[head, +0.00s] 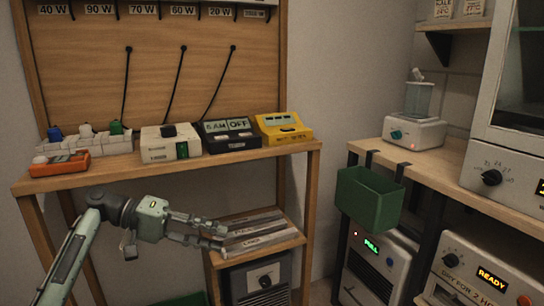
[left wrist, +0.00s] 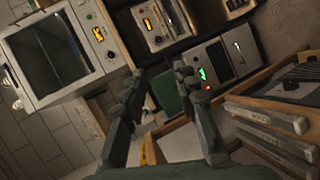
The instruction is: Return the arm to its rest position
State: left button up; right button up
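My left arm (head: 72,258) comes in from the lower left of the head view and reaches right, below the front edge of the wooden bench. My left gripper (head: 221,237) is at its end, pale green and grey, in front of the low shelf with several grey labelled bars (head: 250,228). Its two fingers are apart with nothing between them. In the left wrist view the same gripper (left wrist: 160,82) shows its fingers spread, with a green bin (left wrist: 167,93) seen beyond them. My right gripper is in neither view.
The wooden bench (head: 90,178) holds a timer (head: 229,135), a yellow meter (head: 283,128), a white box (head: 171,144), an orange device (head: 60,164) and a power strip (head: 98,143). The green bin (head: 369,198) hangs from the right-hand counter (head: 432,165). Appliances stand right and below.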

pick_arm(q)
jog(key=s+d+f, duration=0.2)
jog(key=s+f, duration=0.1)
jog(key=f, duration=0.4)
jog(key=w+a+f+n+t+y, duration=0.2)
jog(key=w+a+f+t+y, duration=0.2)
jog(key=w+a+f+y, duration=0.4)
jog(key=w+a+m+t+y, duration=0.15)
jog(key=w+a+y, duration=0.3)
jog(key=a, duration=0.65)
jog(key=w+a+n+t+y, duration=0.1)
jog(key=w+a+t+y, duration=0.15)
jog(key=a+y, duration=0.6)
jog(key=s+d+f+m+g+h, duration=0.1)
jog(key=s+d+f+h, duration=0.15)
jog(key=s+f, duration=0.65)
jog(key=s+d+f+m+g+h, duration=0.1)
jog(key=s+d+f+g+h, duration=0.15)
jog(key=s+f, duration=0.65)
jog(key=s+d+f+g, duration=0.1)
jog(key=s+d+f, duration=0.2)
jog(key=s, duration=0.8)
jog(key=s+d+f, duration=0.3)
jog(key=s+f, duration=0.1)
jog(key=s, duration=0.8)
jog(key=shift+d+g, duration=0.2)
jog(key=shift+g, duration=0.15)
jog(key=shift+f, duration=0.1)
